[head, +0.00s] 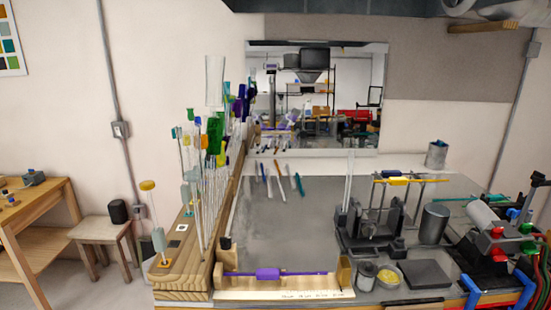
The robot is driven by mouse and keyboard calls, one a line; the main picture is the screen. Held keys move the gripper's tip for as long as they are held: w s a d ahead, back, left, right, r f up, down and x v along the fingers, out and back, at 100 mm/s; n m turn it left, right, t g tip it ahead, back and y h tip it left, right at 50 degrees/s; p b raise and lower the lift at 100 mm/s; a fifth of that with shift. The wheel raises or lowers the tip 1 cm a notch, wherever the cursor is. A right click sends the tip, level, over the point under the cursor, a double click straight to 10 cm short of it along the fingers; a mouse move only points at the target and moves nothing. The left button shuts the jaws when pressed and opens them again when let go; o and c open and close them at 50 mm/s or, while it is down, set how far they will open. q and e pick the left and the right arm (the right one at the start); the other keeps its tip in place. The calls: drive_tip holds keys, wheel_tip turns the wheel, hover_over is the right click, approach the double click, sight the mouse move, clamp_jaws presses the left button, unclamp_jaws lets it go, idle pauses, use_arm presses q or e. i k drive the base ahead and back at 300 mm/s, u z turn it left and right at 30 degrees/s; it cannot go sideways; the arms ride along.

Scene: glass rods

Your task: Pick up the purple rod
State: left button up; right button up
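A thin purple rod with a thicker purple middle section (268,273) lies level, left to right, along a low wooden stand (285,293) at the front edge of the bench. Its right end is close to a yellowish upright block (344,270). Other purple pieces (240,92) stand among the upright glass rods in the wooden rack at the left. Neither of my grippers can be made out in the head view.
Several short rods (280,178) lie on the grey bench top (290,225), whose middle is mostly clear. A metal fixture (375,225), a grey cylinder (434,223) and a burner with coloured hoses (495,235) crowd the right. A mirror (318,95) stands behind.

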sight(262, 274)
drive_tip(key=z, duration=0.85)
drive_tip(key=i, duration=0.55)
drive_tip(key=u, duration=0.35)
